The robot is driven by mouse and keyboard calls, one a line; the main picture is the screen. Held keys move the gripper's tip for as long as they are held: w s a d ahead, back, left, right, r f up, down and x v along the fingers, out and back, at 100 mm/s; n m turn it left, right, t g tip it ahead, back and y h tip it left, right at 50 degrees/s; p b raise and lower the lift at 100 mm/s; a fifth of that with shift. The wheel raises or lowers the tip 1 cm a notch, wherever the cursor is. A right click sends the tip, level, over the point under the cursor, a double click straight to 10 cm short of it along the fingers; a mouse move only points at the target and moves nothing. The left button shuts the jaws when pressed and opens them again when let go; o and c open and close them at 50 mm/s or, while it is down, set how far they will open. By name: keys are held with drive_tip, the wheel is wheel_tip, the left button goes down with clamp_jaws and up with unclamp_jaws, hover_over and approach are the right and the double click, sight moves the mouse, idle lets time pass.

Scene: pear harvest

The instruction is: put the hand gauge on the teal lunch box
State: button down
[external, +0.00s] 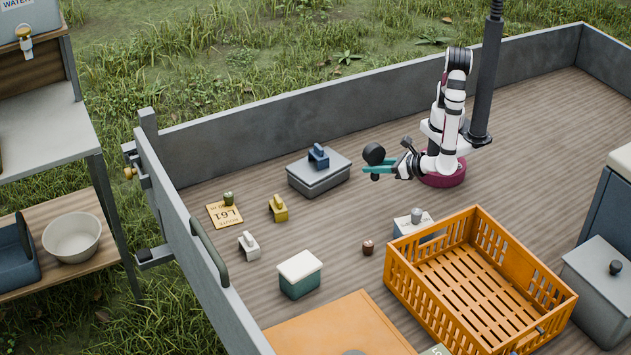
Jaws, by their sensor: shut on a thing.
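My gripper (370,171), with teal fingers, is held out to the left of my arm's base, above the wooden floor. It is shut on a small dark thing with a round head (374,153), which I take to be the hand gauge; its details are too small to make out. The teal lunch box (300,285), with a white lid, sits on the floor at the lower left of my gripper, well apart from it. Its lid is bare.
A grey box (318,184) bears a blue object (318,156). Small yellow (278,212) and white (249,248) objects and a dark red one (368,248) stand around the lunch box. A pale-topped box (402,228) and an orange crate (470,230) stand to the right.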

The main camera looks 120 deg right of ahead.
drive_tip(key=w+a+r+n+t+y, duration=0.2)
drive_tip(key=w+r+n+y, duration=0.1)
drive_tip(key=w, duration=0.6)
drive_tip(key=w+a+r+n+t+y, duration=0.2)
drive_tip(key=w+r+n+t, duration=0.1)
drive_tip(key=w, duration=0.7)
drive_tip(key=w+a+r+n+t+y, duration=0.2)
drive_tip(key=w+a+r+n+y, duration=0.1)
drive_tip(key=w, duration=0.6)
hover_over(310, 260)
drive_tip(key=f, duration=0.6)
drive_tip(key=shift+d, duration=0.2)
drive_tip(key=shift+w+a+f, duration=0.1)
drive_tip(key=shift+a+f, duration=0.1)
drive_tip(key=shift+a, duration=0.05)
drive_tip(key=shift+f, duration=1.95)
drive_tip(key=c, duration=0.7)
unclamp_jaws()
drive_tip(key=shift+f, duration=0.1)
drive_tip(key=shift+o, duration=0.2)
